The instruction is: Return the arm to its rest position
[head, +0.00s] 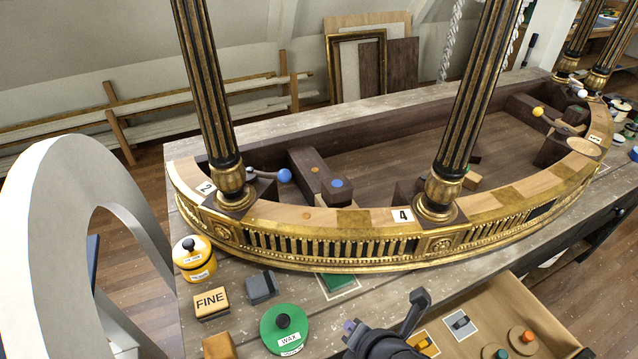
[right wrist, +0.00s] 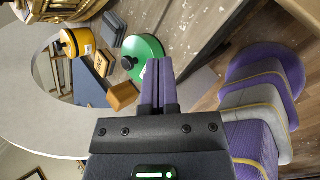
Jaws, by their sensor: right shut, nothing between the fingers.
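My right gripper (head: 350,326) shows at the bottom middle of the head view, above the front of the workbench near the green wax tin (head: 284,328). In the right wrist view its two purple fingers (right wrist: 158,82) are together with nothing between them. The green tin (right wrist: 142,56) lies just beyond the fingertips there, and I see no clear contact. Most of my right arm is outside the head view. My left gripper is not in view.
The gilt console frame (head: 350,245) with fluted black-and-gold legs fills the bench (head: 190,310). A yellow tin (head: 195,258), FINE block (head: 210,302) and grey block (head: 262,287) stand in front. An open drawer (head: 512,297) is lower right. A pale arch (head: 60,200) rises at left.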

